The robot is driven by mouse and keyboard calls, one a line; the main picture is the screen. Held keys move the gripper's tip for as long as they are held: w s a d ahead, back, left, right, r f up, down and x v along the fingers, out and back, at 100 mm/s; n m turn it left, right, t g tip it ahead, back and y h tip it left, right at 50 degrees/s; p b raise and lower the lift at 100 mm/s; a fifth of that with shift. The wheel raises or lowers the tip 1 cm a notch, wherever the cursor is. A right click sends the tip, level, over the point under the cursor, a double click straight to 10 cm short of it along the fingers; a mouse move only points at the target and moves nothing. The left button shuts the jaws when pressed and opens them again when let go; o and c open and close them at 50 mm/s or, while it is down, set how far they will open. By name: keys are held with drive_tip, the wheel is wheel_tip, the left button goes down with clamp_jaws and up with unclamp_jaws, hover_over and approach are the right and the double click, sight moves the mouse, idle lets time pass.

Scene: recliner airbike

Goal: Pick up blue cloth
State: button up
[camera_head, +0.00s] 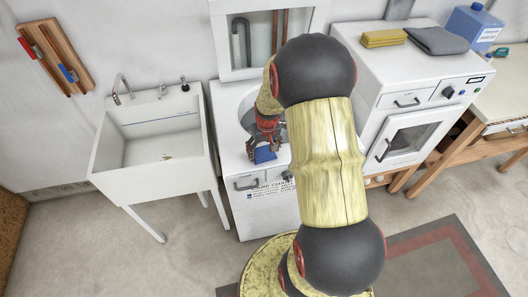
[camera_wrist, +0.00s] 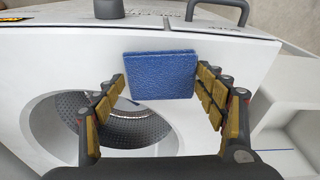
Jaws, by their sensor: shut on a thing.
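The blue cloth (camera_head: 264,154) is a small folded square at the front part of the white top-opening washer's top (camera_head: 245,171). In the wrist view the blue cloth (camera_wrist: 160,75) sits between the two fingertips, with its left and right edges against the pads. My gripper (camera_head: 265,147) reaches down over the washer and is shut on the cloth; it also shows in the wrist view (camera_wrist: 160,82). I cannot tell whether the cloth still touches the washer's top.
The washer's round drum opening (camera_wrist: 125,120) is open beside the cloth. A white sink (camera_head: 155,142) stands to the left. A white dryer (camera_head: 400,85) on the right bears yellow cloths (camera_head: 384,38), a grey cloth (camera_head: 437,40) and a blue jug (camera_head: 472,25).

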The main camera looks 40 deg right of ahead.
drive_tip(key=shift+r, duration=0.5)
drive_tip(key=s+r+p, duration=0.3)
drive_tip(key=s+r, duration=0.8)
drive_tip(key=s, duration=0.3)
drive_tip(key=shift+a+r, duration=0.25)
drive_tip(key=shift+r, duration=0.1)
drive_tip(key=o, duration=0.6)
drive_tip(key=c, duration=0.4)
